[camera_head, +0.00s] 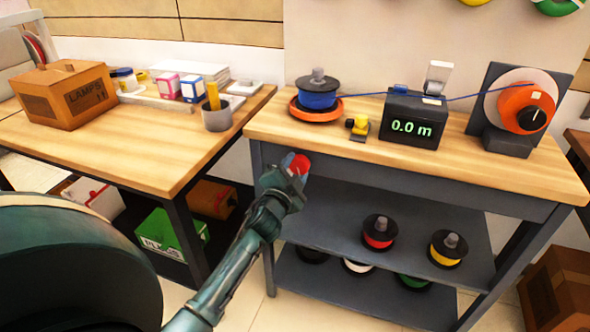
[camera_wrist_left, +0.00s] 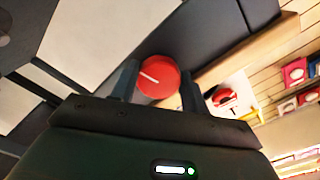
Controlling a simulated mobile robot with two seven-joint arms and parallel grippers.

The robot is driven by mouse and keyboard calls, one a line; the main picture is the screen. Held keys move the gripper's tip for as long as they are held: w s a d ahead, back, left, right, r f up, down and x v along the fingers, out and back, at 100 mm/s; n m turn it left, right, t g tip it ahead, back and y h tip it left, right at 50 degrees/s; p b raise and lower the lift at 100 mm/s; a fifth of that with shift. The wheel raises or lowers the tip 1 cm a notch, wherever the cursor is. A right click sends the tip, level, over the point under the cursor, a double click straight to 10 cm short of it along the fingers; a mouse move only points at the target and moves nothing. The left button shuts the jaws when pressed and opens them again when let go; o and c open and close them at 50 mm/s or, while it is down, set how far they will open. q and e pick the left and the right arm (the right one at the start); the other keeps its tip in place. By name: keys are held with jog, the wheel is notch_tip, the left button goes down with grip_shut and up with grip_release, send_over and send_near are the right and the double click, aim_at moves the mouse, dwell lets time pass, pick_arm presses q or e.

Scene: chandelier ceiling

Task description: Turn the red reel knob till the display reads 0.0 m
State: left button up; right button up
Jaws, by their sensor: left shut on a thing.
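The red reel knob (camera_head: 296,164) sits on the front edge of the workbench, at its left end. In the left wrist view the knob (camera_wrist_left: 160,78) shows as a red disc with a white pointer line, between the two fingers. My left gripper (camera_head: 291,175) is shut on the knob, with a finger on each side. The display (camera_head: 412,128) on the dark box reads 0.0 m in green. A blue spool (camera_head: 317,97) sits on an orange turntable, and a blue line runs from it past the display box to the orange reel (camera_head: 524,108). My right gripper is out of view.
A small yellow device (camera_head: 359,125) stands on the workbench (camera_head: 470,160) beside the display box. Several spools stand on the shelves below.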

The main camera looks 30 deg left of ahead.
pick_arm(q)
jog(key=o, duration=1)
jog(key=v, duration=1.3)
jog(key=shift+d+p, duration=0.1)
jog(key=shift+p, duration=0.25)
